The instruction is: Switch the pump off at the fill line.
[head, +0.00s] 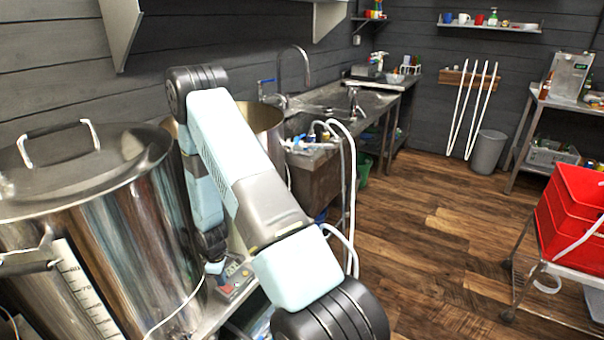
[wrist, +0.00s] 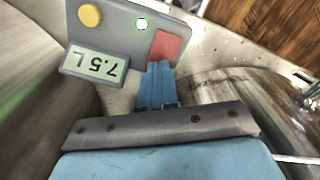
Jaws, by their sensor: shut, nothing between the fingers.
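The grey pump control box (wrist: 118,28) fills the top of the wrist view. It carries a round yellow button (wrist: 90,15), a small light lit white with a green rim (wrist: 141,23), a red rectangular button (wrist: 166,46) and a display (wrist: 95,65) reading 7.5 L, upside down here. My gripper (wrist: 158,70) is shut and empty. Its blue fingertips overlap the red button's near edge in this view; I cannot tell whether they touch it. In the head view my gripper (head: 214,266) points down beside the box (head: 236,278), low between the vessels.
A large lidded steel kettle (head: 120,240) with a level scale (head: 82,285) stands left of the box. Another open steel vessel (head: 262,118) stands behind my arm. A white cable (head: 178,312) runs near the box. Red crates (head: 570,220) stand on a cart at right; the wooden floor (head: 430,240) is clear.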

